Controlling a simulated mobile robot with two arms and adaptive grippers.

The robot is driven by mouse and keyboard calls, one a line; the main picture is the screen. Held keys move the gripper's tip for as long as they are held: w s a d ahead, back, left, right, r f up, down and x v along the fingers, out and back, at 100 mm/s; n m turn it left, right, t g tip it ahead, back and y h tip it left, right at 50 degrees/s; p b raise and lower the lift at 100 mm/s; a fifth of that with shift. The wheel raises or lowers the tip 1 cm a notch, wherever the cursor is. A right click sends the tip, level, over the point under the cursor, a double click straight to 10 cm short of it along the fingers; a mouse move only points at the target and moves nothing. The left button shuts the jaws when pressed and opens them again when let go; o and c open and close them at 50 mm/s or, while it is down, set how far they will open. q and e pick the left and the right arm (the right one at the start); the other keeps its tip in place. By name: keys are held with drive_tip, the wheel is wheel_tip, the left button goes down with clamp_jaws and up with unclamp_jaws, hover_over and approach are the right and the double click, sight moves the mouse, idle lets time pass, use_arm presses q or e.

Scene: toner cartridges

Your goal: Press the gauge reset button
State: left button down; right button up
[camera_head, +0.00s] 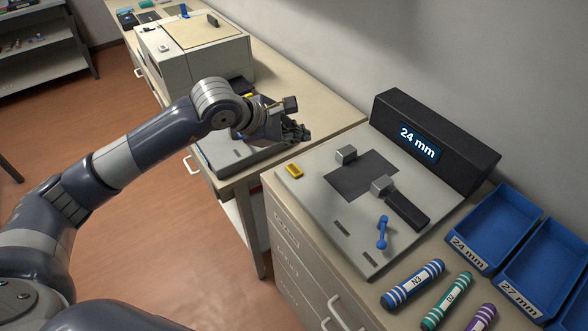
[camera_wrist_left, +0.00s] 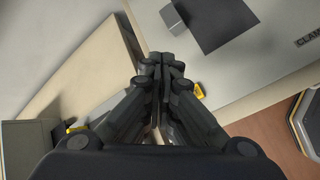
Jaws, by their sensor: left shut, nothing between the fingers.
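The gauge is a black box (camera_head: 437,143) with a lit display reading "24 mm". It stands at the back of a light grey plate (camera_head: 325,190). My left gripper (camera_head: 300,131) is shut and empty. It is above and beyond the yellow block in the head view, apart from it, near the gap between the two benches. My right gripper is not in view.
The plate carries grey blocks (camera_head: 346,154), a dark square (camera_head: 362,176) and a blue-handled lever (camera_head: 382,232). Blue trays (camera_head: 492,226) and striped cartridges (camera_head: 412,285) lie at the right. A beige machine (camera_head: 195,57) stands on the other bench.

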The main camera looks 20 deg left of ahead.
use_arm(q)
drive_tip(key=b, duration=0.3)
hover_over(296, 171)
wheel_tip(296, 171, down, 6)
drive_tip(key=shift+s+f, duration=0.1)
drive_tip(key=shift+f, duration=0.1)
drive_tip(key=shift+f+b, duration=0.55)
drive_tip(key=shift+b, duration=0.1)
idle(0.6)
drive_tip(key=shift+f+b, duration=0.35)
drive_tip(key=shift+b, duration=0.35)
drive_tip(key=shift+f+b, duration=0.4)
drive_tip(key=shift+b, duration=0.15)
idle(0.4)
idle(0.4)
drive_tip(key=shift+r, duration=0.8)
